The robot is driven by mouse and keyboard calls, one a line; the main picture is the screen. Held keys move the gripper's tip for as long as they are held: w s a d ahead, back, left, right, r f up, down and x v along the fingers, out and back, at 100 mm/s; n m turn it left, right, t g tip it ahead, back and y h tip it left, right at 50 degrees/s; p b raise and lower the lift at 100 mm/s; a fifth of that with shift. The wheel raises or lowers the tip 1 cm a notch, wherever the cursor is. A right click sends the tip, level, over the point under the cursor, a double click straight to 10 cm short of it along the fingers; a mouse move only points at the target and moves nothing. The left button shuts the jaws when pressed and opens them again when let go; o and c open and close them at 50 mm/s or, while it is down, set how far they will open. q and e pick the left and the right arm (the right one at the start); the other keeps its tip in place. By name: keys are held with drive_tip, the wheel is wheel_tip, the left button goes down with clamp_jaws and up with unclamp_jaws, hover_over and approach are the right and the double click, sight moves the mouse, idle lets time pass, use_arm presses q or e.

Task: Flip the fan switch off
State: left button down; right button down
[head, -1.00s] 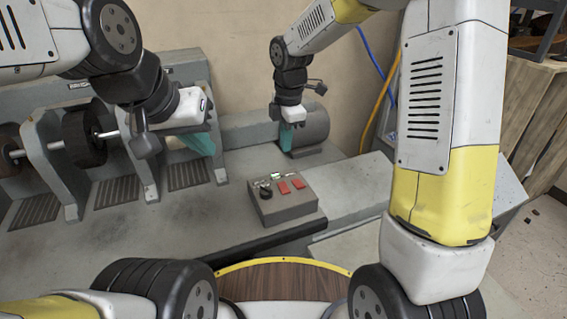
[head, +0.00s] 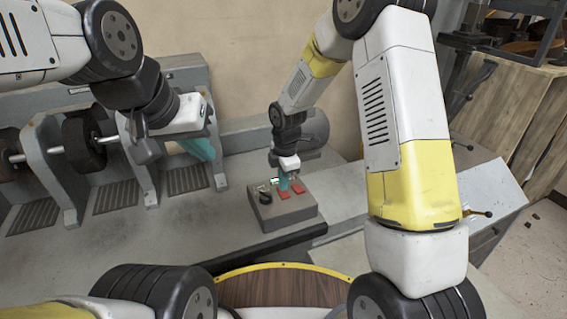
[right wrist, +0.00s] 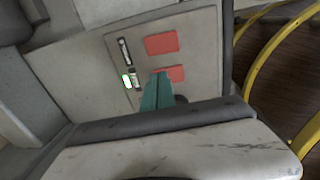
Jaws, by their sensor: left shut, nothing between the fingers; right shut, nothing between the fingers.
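The grey control box (head: 285,214) stands on the machine bed. In the right wrist view its face (right wrist: 195,50) carries two red squares, an upper one (right wrist: 161,43) and a lower one (right wrist: 172,73). I cannot read which switch is the fan's. My right gripper (head: 284,183), shut and empty, is over the box; its teal fingers (right wrist: 157,90) hide part of the lower red square. Contact cannot be told. My left gripper (head: 206,149) is shut and empty, left of the box.
A grey machine with a dark wheel (head: 82,142) on a shaft stands at the left. A grey cylindrical housing (head: 314,128) lies behind the box, near the wall. A wooden crate (head: 515,110) is at the right. The bed in front of the box is bare.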

drive_tip(key=shift+f, duration=0.1)
drive_tip(key=shift+f, duration=0.2)
idle(0.4)
drive_tip(key=shift+s+d+r, duration=0.2)
drive_tip(key=shift+s+d, duration=0.05)
drive_tip(key=shift+s, duration=0.45)
